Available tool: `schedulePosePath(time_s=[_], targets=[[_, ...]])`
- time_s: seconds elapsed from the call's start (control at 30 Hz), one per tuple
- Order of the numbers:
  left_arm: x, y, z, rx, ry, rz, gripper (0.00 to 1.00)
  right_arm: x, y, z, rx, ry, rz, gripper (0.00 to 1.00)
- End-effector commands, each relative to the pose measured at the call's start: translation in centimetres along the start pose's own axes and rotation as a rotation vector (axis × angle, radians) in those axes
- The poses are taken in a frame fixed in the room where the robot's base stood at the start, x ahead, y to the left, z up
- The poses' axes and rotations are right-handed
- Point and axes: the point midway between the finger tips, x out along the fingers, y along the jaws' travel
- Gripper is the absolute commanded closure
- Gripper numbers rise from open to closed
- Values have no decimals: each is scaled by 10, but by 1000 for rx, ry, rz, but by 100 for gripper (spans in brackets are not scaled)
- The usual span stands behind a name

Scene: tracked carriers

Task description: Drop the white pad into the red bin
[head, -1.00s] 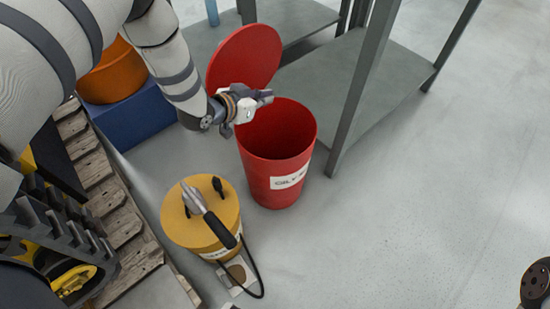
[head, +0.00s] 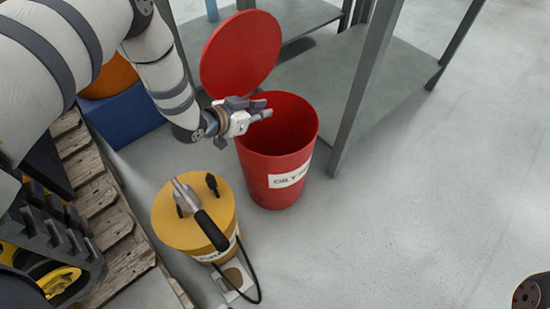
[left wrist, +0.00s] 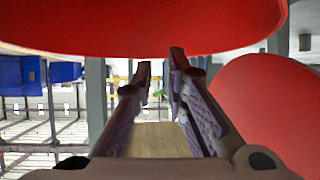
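The red bin (head: 256,178) stands on the floor with its round red lid (head: 240,52) raised behind it. My left gripper (head: 266,107) is at the bin's mouth, over its left side, with its fingers spread apart. In the left wrist view the two fingers (left wrist: 160,85) stand apart, with no pad visible gripped between them; red surfaces fill the top and right. A white square with a brown patch (head: 247,291) lies on the floor beside the yellow can; I cannot tell whether it is the pad. The bin's floor is hidden.
The yellow can (head: 167,225) with a black handle and cable stands in front of the bin. A grey shelf unit (head: 357,95) is close on the right. A wooden pallet (head: 98,205) and blue box (head: 125,118) are at left.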

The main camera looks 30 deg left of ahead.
Motion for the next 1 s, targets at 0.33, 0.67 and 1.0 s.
schedulePosePath(time_s=[0.33, 0.67, 1.0], targets=[[-4, 0, 1, 0, -2, 0, 78, 0, 0, 0, 0, 0, 0, 60], [-85, 0, 0, -3, -2, -1, 78, 0, 0, 0, 1, 0, 0, 60], [-121, 0, 0, 0, 0, 0, 78, 0, 0, 0, 0, 0, 0, 60]])
